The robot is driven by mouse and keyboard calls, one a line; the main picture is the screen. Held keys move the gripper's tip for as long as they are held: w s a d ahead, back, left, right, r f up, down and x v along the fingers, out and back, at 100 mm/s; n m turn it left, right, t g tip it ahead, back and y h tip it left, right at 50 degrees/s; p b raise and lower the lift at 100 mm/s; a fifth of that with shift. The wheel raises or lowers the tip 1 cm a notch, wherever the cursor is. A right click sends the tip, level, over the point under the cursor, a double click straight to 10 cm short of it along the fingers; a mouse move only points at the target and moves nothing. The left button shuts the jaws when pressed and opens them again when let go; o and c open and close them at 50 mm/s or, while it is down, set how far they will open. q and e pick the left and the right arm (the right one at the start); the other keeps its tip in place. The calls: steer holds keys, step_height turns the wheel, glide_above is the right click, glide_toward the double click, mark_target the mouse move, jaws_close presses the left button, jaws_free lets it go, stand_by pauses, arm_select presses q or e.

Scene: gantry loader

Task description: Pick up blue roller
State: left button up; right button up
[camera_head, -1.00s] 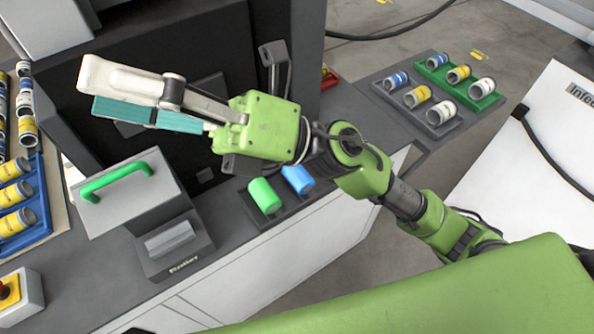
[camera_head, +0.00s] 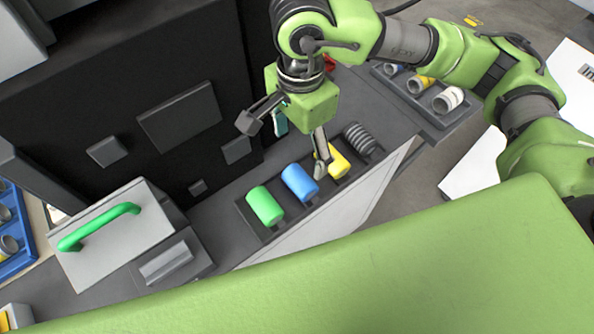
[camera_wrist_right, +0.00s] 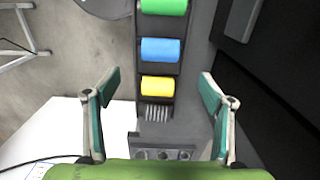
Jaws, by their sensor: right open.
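The blue roller (camera_head: 299,183) lies in a dark tray (camera_head: 272,234) on the counter, between the green roller (camera_head: 264,206) and the yellow roller (camera_head: 339,163). My right gripper (camera_head: 284,146) is open and empty above the tray, fingers pointing down. One finger partly covers the yellow roller in the head view. In the right wrist view the blue roller (camera_wrist_right: 160,50) lies beyond the open fingers of the gripper (camera_wrist_right: 160,82), with the yellow roller (camera_wrist_right: 157,88) nearer their line. My left gripper is out of view.
A dark spring-like coil (camera_head: 360,138) lies at the tray's far end. A dark machine (camera_head: 130,100) stands behind the tray. A grey box with a green handle (camera_head: 98,227) stands left. Another tray with cans (camera_head: 440,112) is at the upper right.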

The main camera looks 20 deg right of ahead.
steer(key=p, duration=0.1)
glide_above(300, 177)
steer(key=f, duration=0.3)
steer(key=s+f, duration=0.1)
steer(key=f, duration=0.1)
steer(key=shift+w+a+f, duration=0.1)
steer(key=shift+w+f, duration=0.1)
steer(key=shift+f, duration=0.85)
steer(key=shift+f+p, duration=0.2)
steer(key=shift+p, duration=0.1)
steer(key=f, duration=0.1)
steer(key=f+p, duration=0.2)
steer(key=f, duration=0.1)
steer(key=shift+w, duration=0.25)
steer(key=shift+f+p, duration=0.3)
steer(key=shift+f, duration=0.35)
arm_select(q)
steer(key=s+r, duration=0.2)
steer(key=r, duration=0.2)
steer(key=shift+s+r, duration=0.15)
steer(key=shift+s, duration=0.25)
arm_select(e)
steer(key=c, duration=1.3)
